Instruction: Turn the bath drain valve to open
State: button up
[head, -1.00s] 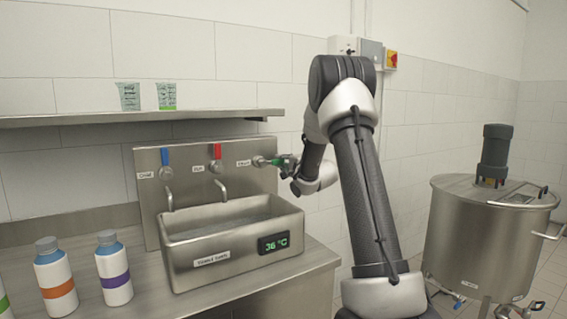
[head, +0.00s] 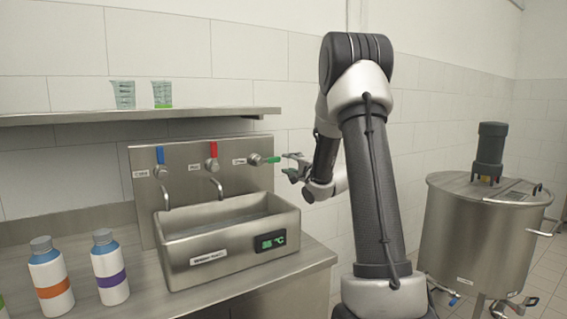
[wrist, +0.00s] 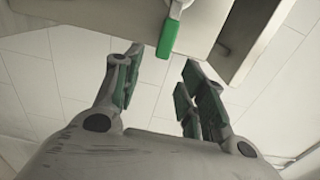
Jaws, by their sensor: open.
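The drain valve is the one with the green handle (head: 271,159), at the right end of the steel back panel above the bath. Its handle points right, roughly level in the head view. The same green handle (wrist: 168,38) shows at the top of the wrist view. The metal bath (head: 228,236) sits on the counter below. My gripper (head: 292,167) is just right of the handle, open and apart from it. In the wrist view my gripper (wrist: 160,82) has its two green-padded fingers spread, with the handle beyond and between them.
A blue-handled valve (head: 160,156) and a red-handled valve (head: 213,151) stand left on the same panel, handles up. Bottles (head: 110,270) stand on the counter at left. A shelf (head: 140,116) runs above. A steel tank (head: 480,240) stands at right.

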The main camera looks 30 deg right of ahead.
jog(key=s, duration=0.4)
jog(key=shift+d, duration=0.1)
dwell(1.3)
